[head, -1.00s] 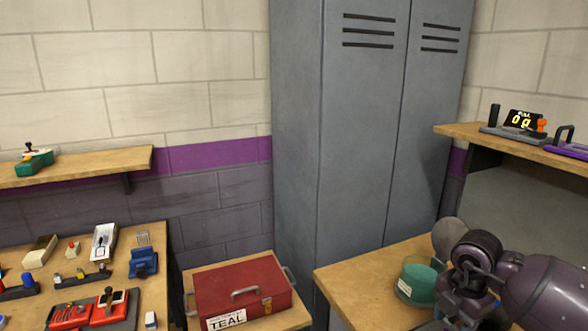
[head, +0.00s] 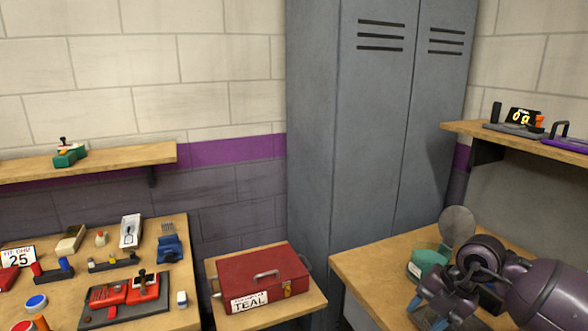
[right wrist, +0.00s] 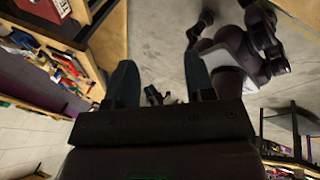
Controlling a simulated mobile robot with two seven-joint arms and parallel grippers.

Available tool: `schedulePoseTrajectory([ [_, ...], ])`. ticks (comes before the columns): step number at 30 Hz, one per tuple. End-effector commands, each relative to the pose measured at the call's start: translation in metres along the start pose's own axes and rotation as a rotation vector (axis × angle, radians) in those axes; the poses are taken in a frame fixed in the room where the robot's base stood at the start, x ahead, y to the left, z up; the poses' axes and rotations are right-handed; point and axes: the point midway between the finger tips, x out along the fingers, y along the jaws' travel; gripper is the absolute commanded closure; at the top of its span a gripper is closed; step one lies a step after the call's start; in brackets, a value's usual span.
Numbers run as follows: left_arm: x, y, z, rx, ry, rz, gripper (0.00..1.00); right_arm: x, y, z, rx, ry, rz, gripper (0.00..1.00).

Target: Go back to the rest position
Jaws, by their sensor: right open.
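My right gripper (head: 428,313) is low at the right of the head view, at the left edge of the right-hand bench, in front of a teal round container. Its blue fingers are apart with nothing between them. In the right wrist view, the open fingers (right wrist: 160,88) point out over the grey floor. My left gripper does not show in the head view.
The teal container (head: 427,262) stands on the right bench (head: 365,262) close to my right arm. A red toolbox labelled TEAL (head: 262,279) sits on a low table beside grey lockers (head: 375,140). The left bench (head: 185,255) holds toy cars and tools.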

Motion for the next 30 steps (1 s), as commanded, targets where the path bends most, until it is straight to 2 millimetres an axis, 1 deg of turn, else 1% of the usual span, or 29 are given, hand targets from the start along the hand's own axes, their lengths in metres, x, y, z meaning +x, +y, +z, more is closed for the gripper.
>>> schedulePoseTrajectory([
  [1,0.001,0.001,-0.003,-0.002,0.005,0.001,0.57,-0.003,0.013,-0.007,-0.056,0.037,0.08,0.51],
  [2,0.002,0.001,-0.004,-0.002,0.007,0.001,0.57,-0.005,0.022,-0.012,-0.093,0.062,0.134,0.51],
  [6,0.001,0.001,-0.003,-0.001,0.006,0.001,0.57,-0.02,0.07,-0.041,-0.238,0.169,0.436,0.51],
  [9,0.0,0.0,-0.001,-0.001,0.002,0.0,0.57,-0.034,0.097,-0.06,-0.284,0.225,0.665,0.51],
  [12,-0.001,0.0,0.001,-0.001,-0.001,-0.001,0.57,-0.048,0.116,-0.072,-0.273,0.256,0.894,0.51],
  [16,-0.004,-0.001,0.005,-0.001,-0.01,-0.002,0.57,-0.063,0.129,-0.075,-0.167,0.254,1.169,0.51],
  [18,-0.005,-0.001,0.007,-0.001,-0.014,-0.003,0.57,-0.068,0.129,-0.069,-0.067,0.232,1.296,0.51],
  [20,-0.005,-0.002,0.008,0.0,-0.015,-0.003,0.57,-0.069,0.125,-0.061,0.041,0.202,1.388,0.51],
  [23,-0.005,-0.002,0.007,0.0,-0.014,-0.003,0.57,-0.061,0.109,-0.043,0.259,0.14,1.493,0.51],
  [26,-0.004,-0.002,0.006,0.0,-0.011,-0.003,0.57,-0.041,0.082,-0.025,0.514,0.071,1.534,0.51],
  [27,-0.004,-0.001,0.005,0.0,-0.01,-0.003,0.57,-0.029,0.067,-0.019,0.626,0.046,1.531,0.51],
  [29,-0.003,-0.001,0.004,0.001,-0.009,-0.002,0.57,-0.008,0.043,-0.013,0.791,0.012,1.509,0.51],
  [30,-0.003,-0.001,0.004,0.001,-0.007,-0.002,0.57,0.006,0.026,-0.011,0.899,-0.005,1.485,0.51],
])
